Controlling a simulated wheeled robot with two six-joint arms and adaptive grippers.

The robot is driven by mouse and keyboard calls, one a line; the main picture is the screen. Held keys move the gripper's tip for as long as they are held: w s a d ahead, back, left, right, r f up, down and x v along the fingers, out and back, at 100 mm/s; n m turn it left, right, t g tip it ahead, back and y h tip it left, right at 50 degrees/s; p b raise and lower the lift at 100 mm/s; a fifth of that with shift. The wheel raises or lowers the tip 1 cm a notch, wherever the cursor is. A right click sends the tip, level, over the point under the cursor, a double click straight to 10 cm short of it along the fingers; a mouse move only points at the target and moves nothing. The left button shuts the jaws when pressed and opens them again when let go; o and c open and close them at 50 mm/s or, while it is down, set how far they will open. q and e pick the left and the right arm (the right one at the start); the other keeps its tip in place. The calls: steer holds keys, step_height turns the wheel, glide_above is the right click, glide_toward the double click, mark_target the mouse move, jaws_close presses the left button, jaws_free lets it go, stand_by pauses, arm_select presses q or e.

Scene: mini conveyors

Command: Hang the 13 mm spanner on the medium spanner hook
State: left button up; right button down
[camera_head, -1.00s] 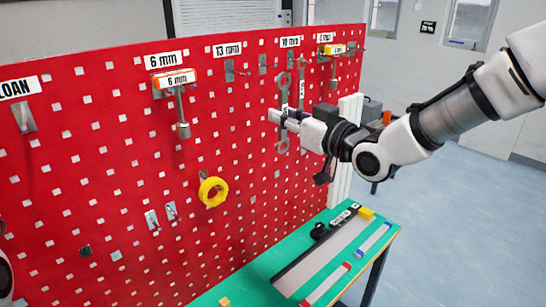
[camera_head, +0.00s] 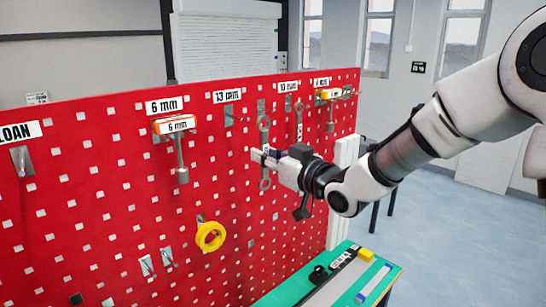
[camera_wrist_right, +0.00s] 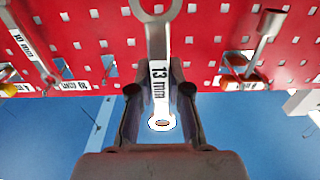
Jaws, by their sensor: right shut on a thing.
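My right gripper (camera_head: 262,158) is shut on the 13 mm spanner (camera_head: 264,137) at about mid-length and holds it upright in front of the red pegboard. In the right wrist view, the spanner (camera_wrist_right: 160,80) shows its "13 mm" label between the fingers (camera_wrist_right: 160,100), with a ring at each end. A metal hook plate (camera_head: 229,115) is under the "13 mm" label (camera_head: 227,97), left of the spanner. Another plate (camera_head: 261,106) is just behind the spanner's upper ring; I cannot tell whether they touch. My left gripper is not in view.
A smaller spanner (camera_head: 299,120) hangs right of the held one, under the "10 mm" label (camera_head: 288,87). An orange-handled 6 mm tool (camera_head: 175,125) hangs left. A yellow ring (camera_head: 210,236) hangs lower. A green bench (camera_head: 290,291) stands below.

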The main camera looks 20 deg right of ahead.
steer(key=shift+p+x, duration=0.8)
steer(key=shift+x, duration=3.4)
steer(key=shift+f+b, duration=0.45)
steer(key=shift+f, duration=0.15)
steer(key=c, duration=1)
jaws_free()
steer(key=shift+c, duration=0.2)
steer(key=v, duration=1.2)
